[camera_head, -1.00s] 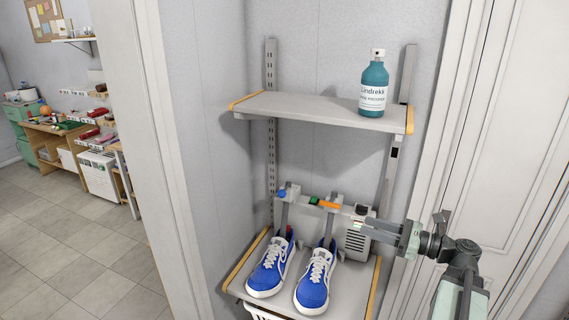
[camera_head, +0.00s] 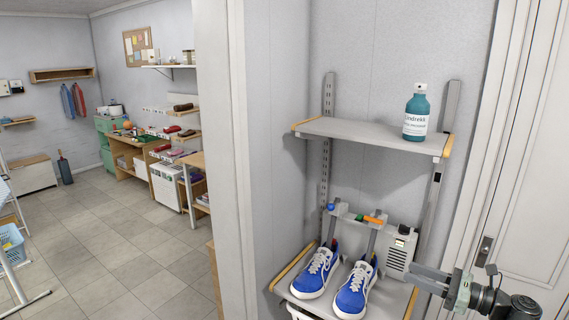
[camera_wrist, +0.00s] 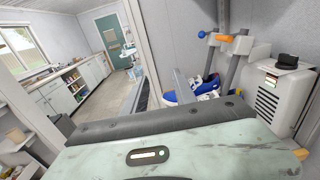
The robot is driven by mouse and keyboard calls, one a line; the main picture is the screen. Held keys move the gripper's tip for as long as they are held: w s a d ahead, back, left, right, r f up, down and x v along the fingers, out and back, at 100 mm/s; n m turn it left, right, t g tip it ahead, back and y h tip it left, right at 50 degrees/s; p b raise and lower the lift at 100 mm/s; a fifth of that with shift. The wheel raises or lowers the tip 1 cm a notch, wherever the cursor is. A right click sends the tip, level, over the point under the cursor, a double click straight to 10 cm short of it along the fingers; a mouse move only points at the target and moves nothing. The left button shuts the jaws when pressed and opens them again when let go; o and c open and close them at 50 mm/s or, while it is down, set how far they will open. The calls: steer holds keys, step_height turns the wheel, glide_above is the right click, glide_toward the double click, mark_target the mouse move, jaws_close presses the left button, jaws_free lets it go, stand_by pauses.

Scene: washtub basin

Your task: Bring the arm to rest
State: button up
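My gripper (camera_head: 424,278) is at the lower right of the head view, pointing left, close to the right side of the shoe dryer (camera_head: 397,256). Nothing is visibly held, but the gap between its fingers is not clear. The wrist view is filled below by a pale green and dark grey part of my gripper. Two blue shoes stand side by side on the lower shelf (camera_head: 298,262), the left shoe (camera_head: 313,276) and the right shoe (camera_head: 352,296), at the dryer's upright tubes. The dryer also shows in the wrist view (camera_wrist: 284,103).
A teal bottle (camera_head: 416,112) stands on the upper shelf (camera_head: 362,133). A white door (camera_head: 530,180) is at the right. A wall edge (camera_head: 222,170) separates the shelves from a room at the left, with open tiled floor (camera_head: 125,250) and a blue basket (camera_head: 12,243).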

steer(key=w+a+f+n+g, duration=0.1)
steer(key=a+f+n+g, duration=0.25)
steer(key=a, duration=0.85)
steer(key=a+f+n+g, duration=0.2)
steer(key=a+f+g, duration=0.2)
steer(key=a, duration=0.7)
steer(key=s+a+f+n+g+h, duration=0.3)
steer(key=a+f+n+h, duration=0.35)
steer(key=f, duration=0.35)
steer(key=d+f+n+h, duration=0.6)
steer(key=d+n+h, duration=0.2)
steer(key=d+n, duration=0.3)
steer(key=s+n, duration=0.1)
steer(key=n, duration=0.1)
steer(key=shift+d+n, duration=0.3)
steer(key=shift+d, duration=0.1)
